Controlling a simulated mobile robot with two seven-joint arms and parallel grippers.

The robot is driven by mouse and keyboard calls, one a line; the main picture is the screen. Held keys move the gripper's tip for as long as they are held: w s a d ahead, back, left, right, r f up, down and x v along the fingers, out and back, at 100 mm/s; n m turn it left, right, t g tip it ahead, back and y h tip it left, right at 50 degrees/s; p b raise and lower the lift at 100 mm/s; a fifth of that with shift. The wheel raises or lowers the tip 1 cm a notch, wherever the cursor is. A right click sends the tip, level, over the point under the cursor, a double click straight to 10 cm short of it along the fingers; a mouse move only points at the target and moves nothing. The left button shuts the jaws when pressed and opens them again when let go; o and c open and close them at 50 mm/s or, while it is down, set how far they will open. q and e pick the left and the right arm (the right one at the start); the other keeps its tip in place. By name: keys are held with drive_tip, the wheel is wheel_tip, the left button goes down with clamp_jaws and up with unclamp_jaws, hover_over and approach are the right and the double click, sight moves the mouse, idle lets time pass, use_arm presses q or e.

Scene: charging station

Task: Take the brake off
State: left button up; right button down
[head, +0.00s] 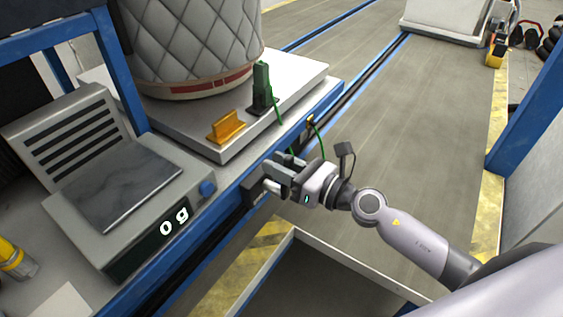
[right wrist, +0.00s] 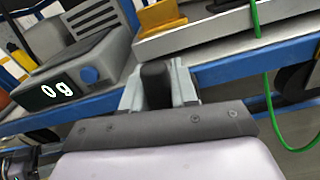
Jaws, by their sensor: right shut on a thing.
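My right gripper (head: 274,180) is at the front of the blue rail. In the right wrist view its jaws (right wrist: 158,80) are shut around a dark, rounded, upright handle (right wrist: 155,85), which appears to be the brake lever. In the head view the fingers hide most of this handle, and a dark block (head: 253,197) shows just below and left of them. I cannot tell how far the lever is turned. My left gripper is not in view.
A scale (head: 110,190) reading 0 g stands left. A green cable (head: 319,140) hangs near my gripper.

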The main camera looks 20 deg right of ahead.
drive_tip(key=shift+s+a+n, duration=0.35)
drive_tip(key=shift+a+n, duration=0.05)
drive_tip(key=shift+n, duration=0.5)
drive_tip(key=c, duration=1)
unclamp_jaws()
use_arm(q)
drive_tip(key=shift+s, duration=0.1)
use_arm(e)
drive_tip(key=shift+o, duration=0.2)
use_arm(q)
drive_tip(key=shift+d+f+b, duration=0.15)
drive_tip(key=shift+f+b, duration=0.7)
drive_tip(key=shift+b, duration=0.15)
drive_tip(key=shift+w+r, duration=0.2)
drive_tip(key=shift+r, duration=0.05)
use_arm(e)
drive_tip(key=v, duration=0.7)
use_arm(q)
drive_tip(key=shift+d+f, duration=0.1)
use_arm(e)
drive_tip(key=shift+s, duration=0.15)
